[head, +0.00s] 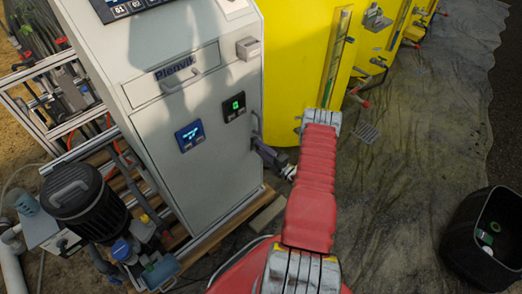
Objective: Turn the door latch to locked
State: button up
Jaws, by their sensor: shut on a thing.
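The grey cabinet (222,160) labelled Plenvik fills the left middle of the head view. Its front door carries a blue-lit display and a dark panel with a green light. My dark gripper (262,148) is at the right edge of the door, below a pale upright handle (256,124). The gripper is shut on the door latch, which its jaws largely hide. I cannot tell which way the latch points.
Yellow tanks (297,50) stand behind and right of the cabinet. A black pump (85,200) with pipes stands at the left. A black bin (485,240) stands at the lower right. The grey ground sheet (400,190) between arm and bin is largely clear.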

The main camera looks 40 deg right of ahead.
jog(key=shift+a+f, duration=0.2)
jog(key=shift+a, duration=0.05)
jog(key=o, duration=1.1)
jog(key=shift+d+r, duration=0.1)
jog(key=shift+d, duration=0.05)
jog(key=shift+c, duration=0.2)
jog(key=s, duration=1.3)
jog(key=shift+s+d, duration=0.2)
jog(key=shift+s, duration=0.2)
